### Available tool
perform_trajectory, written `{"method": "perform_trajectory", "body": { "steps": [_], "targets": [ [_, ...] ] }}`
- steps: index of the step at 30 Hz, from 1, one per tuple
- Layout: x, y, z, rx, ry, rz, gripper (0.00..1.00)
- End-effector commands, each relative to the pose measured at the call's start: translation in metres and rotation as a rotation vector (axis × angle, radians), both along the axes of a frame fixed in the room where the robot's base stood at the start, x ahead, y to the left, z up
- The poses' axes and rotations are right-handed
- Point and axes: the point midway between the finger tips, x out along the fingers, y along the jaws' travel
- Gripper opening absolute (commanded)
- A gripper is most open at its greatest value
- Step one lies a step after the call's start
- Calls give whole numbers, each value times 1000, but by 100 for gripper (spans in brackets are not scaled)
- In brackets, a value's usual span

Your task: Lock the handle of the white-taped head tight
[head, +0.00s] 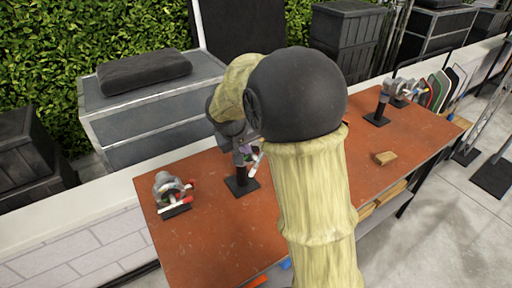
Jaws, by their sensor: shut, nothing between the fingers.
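A grip head on a short dark post stands on a black base plate (241,186) on the orange-brown table, just left of my arm. A small white part (257,160) and a red spot show at its right side; I cannot tell whether the white is tape. My gripper (239,146) is at the top of this head, pointing down, shut and small in view. My arm hides part of the head, and I cannot tell whether the fingers touch its handle. Another head (173,190) with red-tipped handles lies at the table's left end. A third head (386,92) stands upright at the far right.
The table (215,240) is mostly clear at front left. A small wooden block (384,158) lies on its right half. Grey cases (150,105) and a low white wall stand behind. My arm covers the middle of the view.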

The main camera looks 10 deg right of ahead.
Motion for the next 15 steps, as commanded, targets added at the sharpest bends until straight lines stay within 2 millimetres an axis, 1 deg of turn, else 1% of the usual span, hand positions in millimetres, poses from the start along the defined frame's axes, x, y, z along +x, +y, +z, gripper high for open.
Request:
{"method": "perform_trajectory", "body": {
  "steps": [1, 3, 6, 9, 15],
  "targets": [
    [0, -10, -1, -2, 2, -6, 0],
    [0, -19, -6, -1, 2, -4, 0],
    [1, -27, -12, -1, 1, -2, 0],
    [2, -31, -15, -1, 1, -2, 0],
    [2, -32, -16, -1, 0, -1, 0]
  ]
}}
